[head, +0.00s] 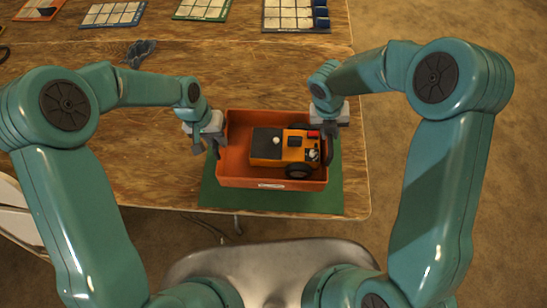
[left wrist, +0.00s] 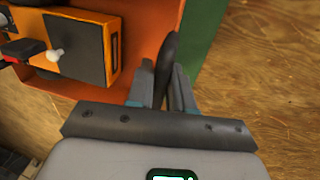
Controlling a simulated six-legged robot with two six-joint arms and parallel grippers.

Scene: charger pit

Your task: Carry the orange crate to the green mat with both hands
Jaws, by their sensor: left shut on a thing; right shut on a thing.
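The orange crate (head: 272,183) is on or just above the green mat (head: 222,199) at the near right corner of the table; I cannot tell whether it touches. The mat shows along its near edge and left side. An orange and black wheeled device (head: 268,147) lies inside the crate, also seen in the left wrist view (left wrist: 75,47). My left gripper (head: 205,145) is shut on the crate's dark left handle (left wrist: 172,70). My right gripper (head: 328,140) is shut at the crate's right side, on its dark handle.
The wooden table (head: 120,140) ends close to the mat at the front and right. A dark crumpled thing (head: 138,52) lies at the back left. Several trays of pale tiles (head: 205,9) stand along the back. The table's middle left is clear.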

